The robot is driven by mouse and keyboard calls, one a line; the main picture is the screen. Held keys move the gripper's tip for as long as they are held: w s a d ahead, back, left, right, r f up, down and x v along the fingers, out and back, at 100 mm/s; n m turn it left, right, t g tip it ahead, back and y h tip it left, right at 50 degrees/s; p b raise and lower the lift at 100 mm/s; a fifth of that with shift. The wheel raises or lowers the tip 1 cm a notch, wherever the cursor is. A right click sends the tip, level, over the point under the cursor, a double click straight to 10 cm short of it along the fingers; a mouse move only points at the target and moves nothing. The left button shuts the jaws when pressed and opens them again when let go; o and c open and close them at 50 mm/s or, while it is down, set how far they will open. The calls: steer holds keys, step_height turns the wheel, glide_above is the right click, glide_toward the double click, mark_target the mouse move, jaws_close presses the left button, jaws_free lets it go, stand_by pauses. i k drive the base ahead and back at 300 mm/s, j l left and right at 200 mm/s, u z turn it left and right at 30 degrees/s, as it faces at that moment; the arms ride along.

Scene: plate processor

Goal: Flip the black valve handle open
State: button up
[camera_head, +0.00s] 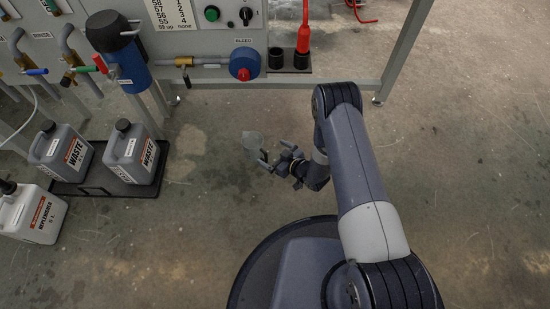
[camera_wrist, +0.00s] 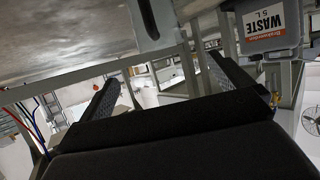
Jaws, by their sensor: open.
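My gripper (camera_head: 274,154) is open and empty, held over bare floor in front of the panel, below and right of the valves. In the wrist view its two fingers stand wide apart, with nothing between them (camera_wrist: 166,88). A small dark lever (camera_head: 186,79) hangs below a brass fitting (camera_head: 184,62) on the horizontal pipe, right of the blue filter housing (camera_head: 132,70). It may be the black valve handle, but it is too small to be sure. My gripper is well apart from it. No valve handle can be made out in the wrist view.
Valves with blue (camera_head: 36,72) and red (camera_head: 100,63) handles are at the left. Waste jugs (camera_head: 132,152) stand in a black tray (camera_head: 95,189); one shows in the wrist view (camera_wrist: 268,28). Floor is clear around my gripper.

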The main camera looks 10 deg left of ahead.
mark_target(186, 78)
steer(key=u, duration=1.5)
